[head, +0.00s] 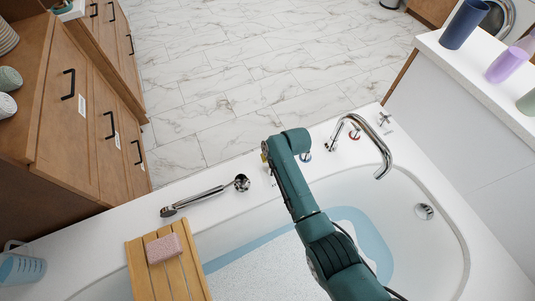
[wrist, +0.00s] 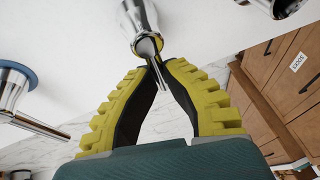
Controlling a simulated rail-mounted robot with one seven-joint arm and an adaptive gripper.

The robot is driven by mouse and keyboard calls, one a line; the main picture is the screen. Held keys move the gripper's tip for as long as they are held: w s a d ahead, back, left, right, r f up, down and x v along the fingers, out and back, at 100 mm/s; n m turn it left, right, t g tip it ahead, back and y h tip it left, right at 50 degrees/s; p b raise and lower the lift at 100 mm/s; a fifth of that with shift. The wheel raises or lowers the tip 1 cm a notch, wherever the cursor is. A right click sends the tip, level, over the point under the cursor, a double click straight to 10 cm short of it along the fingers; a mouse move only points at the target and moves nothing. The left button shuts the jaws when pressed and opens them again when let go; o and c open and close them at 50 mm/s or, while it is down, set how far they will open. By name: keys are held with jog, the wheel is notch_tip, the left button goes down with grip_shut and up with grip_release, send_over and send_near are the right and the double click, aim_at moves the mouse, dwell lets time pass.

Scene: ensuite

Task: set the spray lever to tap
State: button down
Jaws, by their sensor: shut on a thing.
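The spray lever is a thin chrome pin (wrist: 155,72) on a tapered chrome body (wrist: 141,22) at the top of the wrist view. My gripper (wrist: 161,64), with yellow ribbed fingers and dark inner pads, is shut on the pin near its fingertips. The pin's end shows between the pads. In the head view my green arm reaches over the tub to the far rim, and its wrist hides most of the lever. The curved chrome tap spout (head: 376,145) stands to the right of my gripper.
A blue-ringed chrome valve with a handle (wrist: 14,85) is at left in the wrist view. A red-ringed valve (head: 354,133) stands by the spout. A hand shower (head: 205,195) lies on the rim. A wooden tray (head: 138,262) bears a pink sponge (head: 162,248).

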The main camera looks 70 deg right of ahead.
jog(key=shift+f, duration=0.2)
jog(key=c, duration=1.1)
grip_release()
jog(key=shift+r, duration=0.1)
jog(key=v, duration=1.2)
